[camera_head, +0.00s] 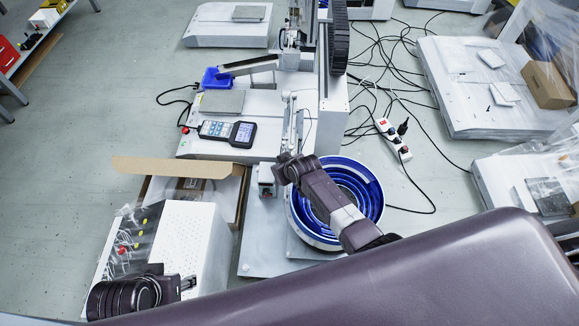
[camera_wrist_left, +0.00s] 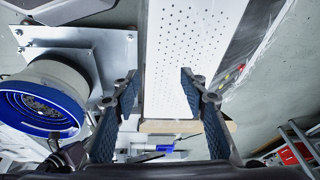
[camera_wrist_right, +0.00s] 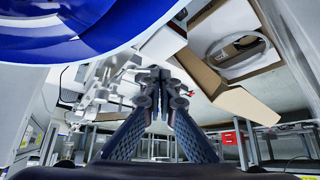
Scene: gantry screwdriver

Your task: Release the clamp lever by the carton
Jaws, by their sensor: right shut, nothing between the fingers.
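The open carton (camera_head: 172,167) lies left of the blue bowl feeder in the head view. It also shows at the upper right of the right wrist view (camera_wrist_right: 210,82). A small grey block with a dark red part (camera_head: 266,183) stands between carton and bowl; I cannot tell surely whether it carries the clamp lever. My right gripper (camera_head: 283,168) is just above and beside this block, shut and empty. In the right wrist view its fingertips (camera_wrist_right: 161,88) meet, with pale metal parts behind them. My left gripper (camera_wrist_left: 158,88) is open and empty over the white perforated box (camera_wrist_left: 185,55).
The blue bowl feeder (camera_head: 372,190) sits under my right forearm. A handheld meter (camera_head: 243,134) lies on the machine base beyond the carton. A power strip (camera_head: 393,138) and cables lie on the floor at right. Open floor (camera_head: 90,110) is at left.

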